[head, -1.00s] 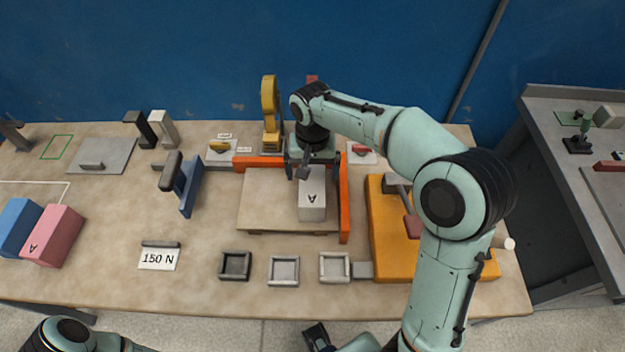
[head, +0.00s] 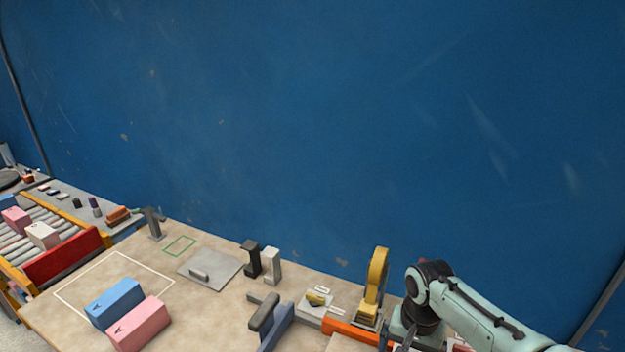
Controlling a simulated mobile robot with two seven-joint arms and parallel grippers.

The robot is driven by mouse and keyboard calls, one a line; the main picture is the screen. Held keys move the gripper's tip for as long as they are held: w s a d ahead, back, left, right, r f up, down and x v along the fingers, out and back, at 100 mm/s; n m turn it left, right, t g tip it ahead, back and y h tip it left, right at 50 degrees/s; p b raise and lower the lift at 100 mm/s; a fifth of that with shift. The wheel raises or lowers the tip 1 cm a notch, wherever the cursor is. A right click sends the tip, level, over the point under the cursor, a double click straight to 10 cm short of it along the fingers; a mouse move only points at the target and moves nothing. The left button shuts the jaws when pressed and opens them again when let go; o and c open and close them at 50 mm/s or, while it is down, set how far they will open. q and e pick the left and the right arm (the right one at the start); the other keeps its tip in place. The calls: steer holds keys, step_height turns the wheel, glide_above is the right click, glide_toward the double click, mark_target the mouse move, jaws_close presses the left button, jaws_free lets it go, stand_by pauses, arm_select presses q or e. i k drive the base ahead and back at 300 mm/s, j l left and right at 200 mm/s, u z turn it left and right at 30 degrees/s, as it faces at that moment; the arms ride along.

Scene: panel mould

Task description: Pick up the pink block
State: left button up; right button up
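A pink block (head: 140,325) marked A lies on the table at the lower left. It is beside a blue block (head: 115,302), also marked A, inside or across the edge of a white outline. A second pink block (head: 15,219) sits on the roller rack at the far left. My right gripper (head: 407,337) is at the bottom edge, well to the right of the table's pink block; its fingertips are cut off or hidden. My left gripper is out of view.
A grey plate with a handle (head: 211,269), a black and a white bracket (head: 252,259), and a blue tool with a grey handle (head: 266,315) stand between the blocks and my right arm. A yellow clamp (head: 375,283) stands close to that arm. The white outline's (head: 90,272) back part is clear.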

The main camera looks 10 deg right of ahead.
mark_target(133, 331)
steer(key=k+j, duration=0.8)
